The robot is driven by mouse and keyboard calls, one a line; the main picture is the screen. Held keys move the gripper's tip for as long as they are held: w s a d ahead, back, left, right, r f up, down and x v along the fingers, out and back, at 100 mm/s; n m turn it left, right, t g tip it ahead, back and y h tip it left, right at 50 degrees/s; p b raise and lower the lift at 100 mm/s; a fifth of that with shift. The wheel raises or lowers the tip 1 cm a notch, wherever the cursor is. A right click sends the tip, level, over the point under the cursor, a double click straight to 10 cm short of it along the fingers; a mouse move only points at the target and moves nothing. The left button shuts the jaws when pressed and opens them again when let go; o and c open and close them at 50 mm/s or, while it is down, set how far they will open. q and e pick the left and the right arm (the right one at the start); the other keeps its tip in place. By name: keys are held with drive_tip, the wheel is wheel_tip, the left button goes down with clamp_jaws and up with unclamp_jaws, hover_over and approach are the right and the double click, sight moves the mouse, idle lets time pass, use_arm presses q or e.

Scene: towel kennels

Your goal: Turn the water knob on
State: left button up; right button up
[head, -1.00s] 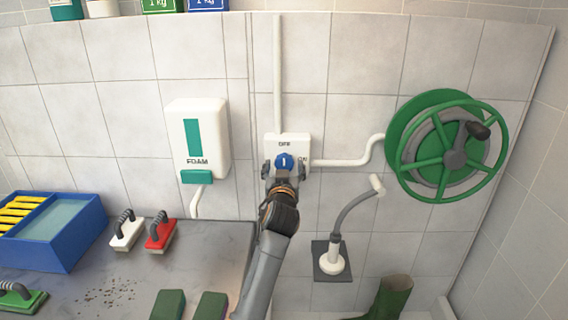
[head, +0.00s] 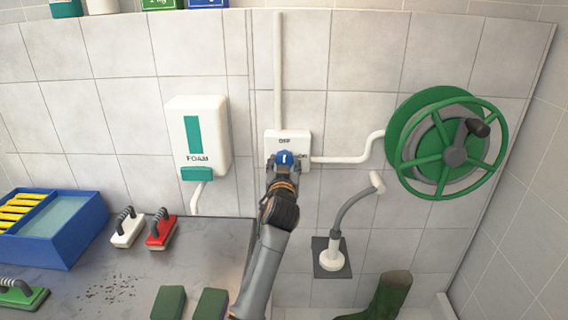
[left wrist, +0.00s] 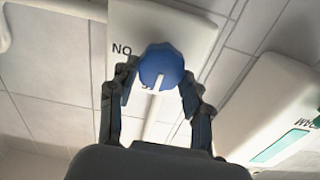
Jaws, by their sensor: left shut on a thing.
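The blue water knob (head: 285,158) sits on a white plate (head: 299,138) on the tiled wall, with OFF printed above it and ON to its right. Its white pointer mark points up towards OFF. My left gripper (head: 283,162) is shut on the knob from below and in front. In the left wrist view the two dark fingers (left wrist: 160,85) touch the sides of the blue knob (left wrist: 161,66), with the plate (left wrist: 175,25) behind it. The right gripper is not in view.
A foam dispenser (head: 198,135) hangs left of the plate. A green hose reel (head: 445,145) is on the right, joined by a white pipe (head: 345,160). A grey hose with nozzle (head: 347,212) hangs below. Brushes (head: 160,231) and a blue tray (head: 75,232) rest on the counter.

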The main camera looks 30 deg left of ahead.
use_arm(q)
drive_tip(key=m+p, duration=0.1)
drive_tip(key=m, duration=0.3)
drive_tip(key=shift+r+p, duration=0.1)
drive_tip(key=shift+p, duration=0.25)
drive_tip(key=m+p, duration=0.1)
drive_tip(key=m, duration=0.3)
drive_tip(key=shift+w+d+m+p, duration=0.1)
drive_tip(key=shift+d+m+p, duration=0.05)
drive_tip(key=shift+m+p, duration=0.25)
drive_tip(key=m+p, duration=0.1)
drive_tip(key=m, duration=0.3)
drive_tip(key=shift+m+p, duration=0.3)
drive_tip(key=shift+p, duration=0.1)
drive_tip(key=shift+f+m+p, duration=0.15)
drive_tip(key=shift+m+p, duration=0.25)
drive_tip(key=shift+m, duration=0.55)
drive_tip(key=shift+f+m+p, duration=0.15)
drive_tip(key=shift+m+p, duration=0.25)
drive_tip(key=shift+m, duration=0.85)
